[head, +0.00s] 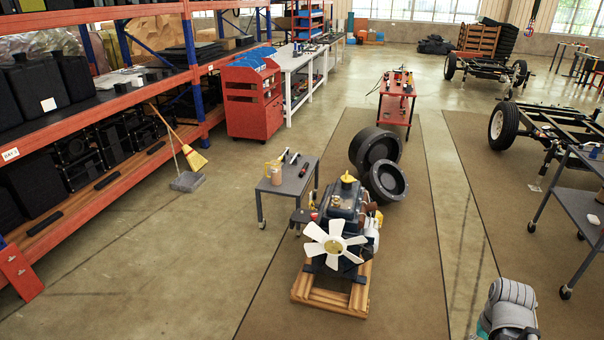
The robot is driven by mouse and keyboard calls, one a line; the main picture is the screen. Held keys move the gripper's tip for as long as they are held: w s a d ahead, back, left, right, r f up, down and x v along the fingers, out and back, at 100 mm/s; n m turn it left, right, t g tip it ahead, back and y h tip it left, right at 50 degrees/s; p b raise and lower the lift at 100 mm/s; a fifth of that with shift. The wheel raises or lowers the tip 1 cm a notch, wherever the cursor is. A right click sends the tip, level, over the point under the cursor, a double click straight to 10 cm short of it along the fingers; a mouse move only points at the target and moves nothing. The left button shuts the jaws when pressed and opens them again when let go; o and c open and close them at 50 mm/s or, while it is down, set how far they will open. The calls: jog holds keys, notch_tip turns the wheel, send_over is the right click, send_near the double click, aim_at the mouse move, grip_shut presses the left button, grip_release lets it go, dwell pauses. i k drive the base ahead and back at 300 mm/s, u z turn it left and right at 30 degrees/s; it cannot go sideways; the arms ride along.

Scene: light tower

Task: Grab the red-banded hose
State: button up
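I cannot make out a red-banded hose for certain in the head view. An engine (340,230) with a white fan (334,245) stands on a wooden pallet (332,298) near the middle. Small brown and red parts show on its top and sides, too small to identify. A red cart (397,106) farther back carries small items, and a thin dark line, perhaps a cable or hose, curves at its left edge. A grey jointed part of what looks like my arm shows at the bottom right. My gripper is not visible.
A small grey table (290,182) with tools stands left of the engine, and large dark wheels (376,150) stand behind it. Orange shelving (95,105) lines the left. A broom (185,146) and dustpan lean there. A dark cart (580,208) and vehicle frames are right.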

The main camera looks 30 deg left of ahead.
aim_at(303, 171)
jog(key=k, duration=0.45)
jog(key=u, duration=0.35)
jog(key=i, duration=0.8)
jog(key=u, duration=1.1)
jog(key=i, duration=2.6)
jog(key=z, duration=0.05)
jog(key=k, duration=0.1)
jog(key=z, duration=0.5)
